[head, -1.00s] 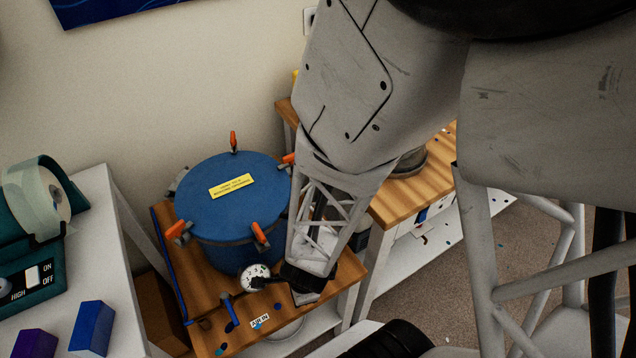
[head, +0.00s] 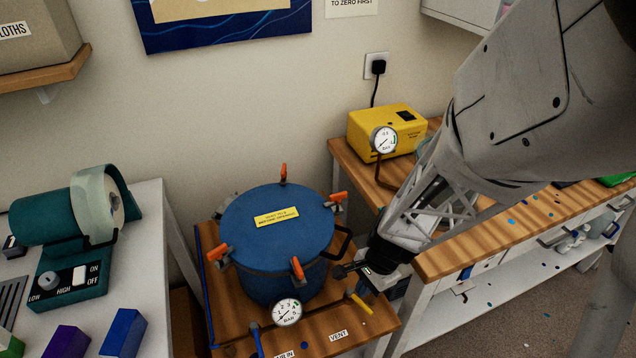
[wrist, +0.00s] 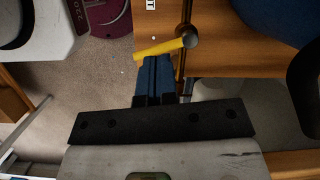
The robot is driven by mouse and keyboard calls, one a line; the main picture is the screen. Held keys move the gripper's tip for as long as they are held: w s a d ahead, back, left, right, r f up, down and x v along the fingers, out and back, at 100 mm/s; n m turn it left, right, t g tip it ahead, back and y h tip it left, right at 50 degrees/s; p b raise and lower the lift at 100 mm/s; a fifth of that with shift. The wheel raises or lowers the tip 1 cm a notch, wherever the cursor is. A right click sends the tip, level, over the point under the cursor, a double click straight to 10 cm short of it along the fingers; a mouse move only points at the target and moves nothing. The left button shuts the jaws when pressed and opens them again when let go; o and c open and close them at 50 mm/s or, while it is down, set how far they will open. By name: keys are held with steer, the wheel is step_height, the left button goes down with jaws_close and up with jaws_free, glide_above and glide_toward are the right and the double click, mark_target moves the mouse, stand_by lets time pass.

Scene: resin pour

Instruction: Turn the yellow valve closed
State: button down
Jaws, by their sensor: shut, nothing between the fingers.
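The yellow valve handle (head: 361,303) is a slim bar on the wooden bench by the VENT label (head: 338,336), to the lower right of the blue pressure pot (head: 270,235). In the wrist view the yellow valve handle (wrist: 158,49) lies slanted across the picture, with a dark round pivot (wrist: 190,40) at its right end. My gripper (head: 340,271) is shut and empty, just above the handle in the head view. In the wrist view my shut fingertips (wrist: 157,60) are right by the handle's middle. I cannot tell whether they touch it.
The pot has several orange clamps and a pressure gauge (head: 287,311) at its front. A blue valve (head: 256,338) stands left of the gauge. A yellow pump (head: 388,130) sits on the back bench. A green machine (head: 70,235) and coloured blocks occupy the left table.

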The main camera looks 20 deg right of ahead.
mark_target(373, 313)
steer(key=s+d+r+n+g, duration=0.1)
steer(key=d+r, duration=0.3)
steer(key=d, duration=0.2)
steer(key=shift+s+r, duration=0.3)
steer(key=shift+s, duration=0.05)
steer(key=shift+f, duration=0.1)
steer(key=x, duration=0.9)
steer(key=shift+f, duration=0.4)
steer(key=shift+a, duration=0.1)
steer(key=shift+s+a+m+t, duration=0.3)
steer(key=shift+s+a+m, duration=0.25)
steer(key=shift+a+m, duration=0.35)
steer(key=shift+s+a+r, duration=0.1)
steer(key=shift+a, duration=0.25)
steer(key=shift+d+r, duration=0.1)
steer(key=shift+r, duration=0.05)
steer(key=v, duration=0.9)
steer(key=shift+s+r, duration=0.2)
steer(key=shift+s, duration=0.05)
